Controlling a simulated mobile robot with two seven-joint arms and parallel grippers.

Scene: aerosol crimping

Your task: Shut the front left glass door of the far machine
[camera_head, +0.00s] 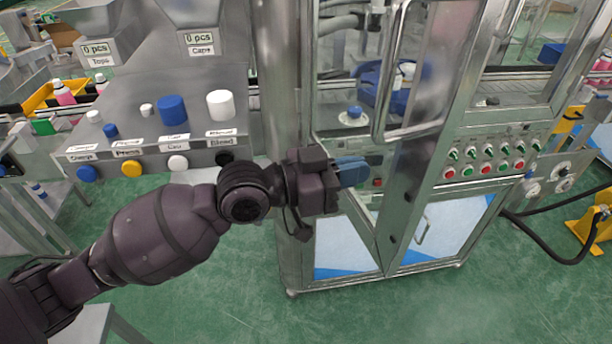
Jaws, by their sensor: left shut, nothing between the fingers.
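The far machine (468,70) is a tall metal-framed cabinet with glass panels, right of the picture's middle. Its front left glass door (412,133) has a long upright metal handle (391,75). My left gripper (358,171) has blue fingertips that are shut and empty. My right gripper is not in view.
A row of red and green buttons (488,160) is on the machine's front right. Lower doors (345,245) with blue and white panels sit beneath. A control panel with coloured buttons (132,168) stands at left. A black cable (548,250) hangs at right. Green floor is open in front.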

